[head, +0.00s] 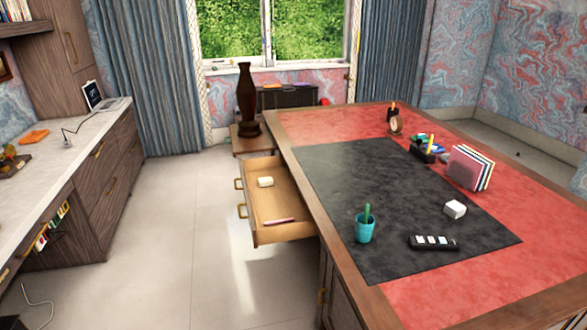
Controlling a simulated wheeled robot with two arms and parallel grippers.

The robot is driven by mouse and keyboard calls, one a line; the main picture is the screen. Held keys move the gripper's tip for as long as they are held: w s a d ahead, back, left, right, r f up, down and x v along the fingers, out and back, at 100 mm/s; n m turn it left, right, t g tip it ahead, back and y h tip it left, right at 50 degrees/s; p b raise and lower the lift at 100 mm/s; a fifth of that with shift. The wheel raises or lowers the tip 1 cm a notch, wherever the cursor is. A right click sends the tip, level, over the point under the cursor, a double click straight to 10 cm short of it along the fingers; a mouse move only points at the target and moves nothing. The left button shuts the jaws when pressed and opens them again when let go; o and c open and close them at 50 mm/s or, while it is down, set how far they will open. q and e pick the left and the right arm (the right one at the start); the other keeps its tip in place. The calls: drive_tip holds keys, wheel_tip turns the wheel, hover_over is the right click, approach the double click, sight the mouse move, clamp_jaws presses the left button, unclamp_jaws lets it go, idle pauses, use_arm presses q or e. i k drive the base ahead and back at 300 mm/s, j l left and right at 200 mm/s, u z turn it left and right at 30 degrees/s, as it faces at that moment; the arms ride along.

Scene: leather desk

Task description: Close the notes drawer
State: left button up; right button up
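The open drawer (284,232) sticks out to the left from the side of the big desk, over the floor. It is light wood inside. A small white block (265,182) lies toward its far end and a thin reddish stick, like a pen or pencil (278,220), lies near its near end. Neither of my grippers is in the head view.
The desk (450,287) has a red leather top with a dark mat (345,175). A teal cup (366,228), a white cube (455,209) and a dark tray (433,242) stand on it. A tall dark vase (246,100) stands behind the drawer. The floor (170,230) left of the drawer is clear.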

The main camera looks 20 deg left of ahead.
sight(282, 200)
drive_tip(key=j+u, duration=0.3)
drive_tip(key=j, duration=0.25)
drive_tip(key=j+u, duration=0.3)
drive_tip(key=j, duration=0.3)
drive_tip(key=i+j, duration=0.1)
drive_tip(key=i, duration=0.3)
drive_tip(key=i+j, duration=0.15)
drive_tip(key=i, duration=0.25)
drive_tip(key=i+j+z, duration=0.1)
drive_tip(key=i, duration=0.25)
